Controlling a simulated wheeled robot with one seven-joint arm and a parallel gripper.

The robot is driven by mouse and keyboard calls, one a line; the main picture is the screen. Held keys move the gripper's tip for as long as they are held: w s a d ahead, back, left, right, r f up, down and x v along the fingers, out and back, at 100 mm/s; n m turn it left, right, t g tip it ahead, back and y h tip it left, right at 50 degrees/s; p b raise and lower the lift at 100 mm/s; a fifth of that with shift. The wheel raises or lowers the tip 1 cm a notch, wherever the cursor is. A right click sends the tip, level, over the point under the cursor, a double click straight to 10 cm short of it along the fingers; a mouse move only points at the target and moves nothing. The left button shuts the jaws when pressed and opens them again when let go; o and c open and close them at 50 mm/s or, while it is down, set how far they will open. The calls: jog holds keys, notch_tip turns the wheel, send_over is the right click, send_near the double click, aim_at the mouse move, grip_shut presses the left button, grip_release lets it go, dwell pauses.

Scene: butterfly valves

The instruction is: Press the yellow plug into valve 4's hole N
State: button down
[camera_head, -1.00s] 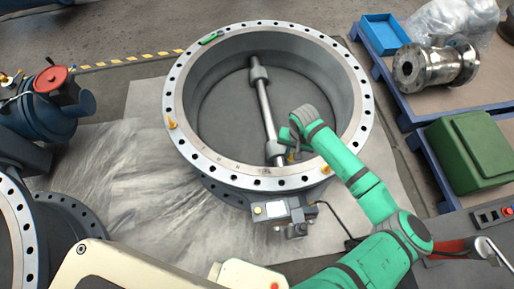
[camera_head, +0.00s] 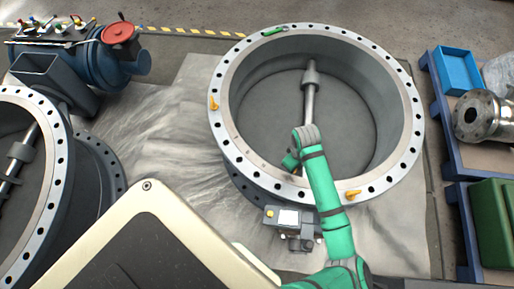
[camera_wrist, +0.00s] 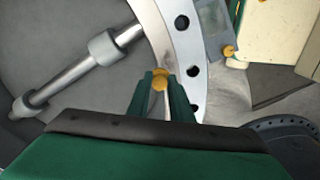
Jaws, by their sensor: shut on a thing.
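My gripper (camera_wrist: 161,88) is shut on the yellow plug (camera_wrist: 159,82), which shows between its green fingertips in the wrist view. It appears beside the pale flange (camera_wrist: 182,45), near its inner edge; the gap in height cannot be told. Dark holes show along that flange. In the head view my gripper (camera_head: 291,164) is over the front inner edge of the large round valve (camera_head: 232,150), and the held plug is hard to make out. Similar orange-yellow pieces stand on the rim at left (camera_head: 213,103) and front right (camera_head: 352,195). No valve number or hole letter is readable.
A control box (camera_head: 290,217) is on the valve's front side. Another valve (camera_head: 48,225) is at left, beside blue equipment with a red handwheel (camera_head: 119,33). A green item (camera_head: 273,31) lies on the far rim. Blue pallets (camera_head: 460,200) are at right.

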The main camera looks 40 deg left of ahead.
jog(key=s+a+n, duration=0.9)
jog(key=a+n, duration=0.2)
jog(key=n, duration=0.6)
jog(key=shift+a+f, duration=0.15)
jog(key=shift+f, duration=1.1)
jog(key=shift+a+f, duration=0.1)
jog(key=shift+f, duration=1.15)
jog(key=shift+f, duration=1.2)
jog(key=c, duration=1)
grip_release()
jog(key=shift+r, duration=2.95)
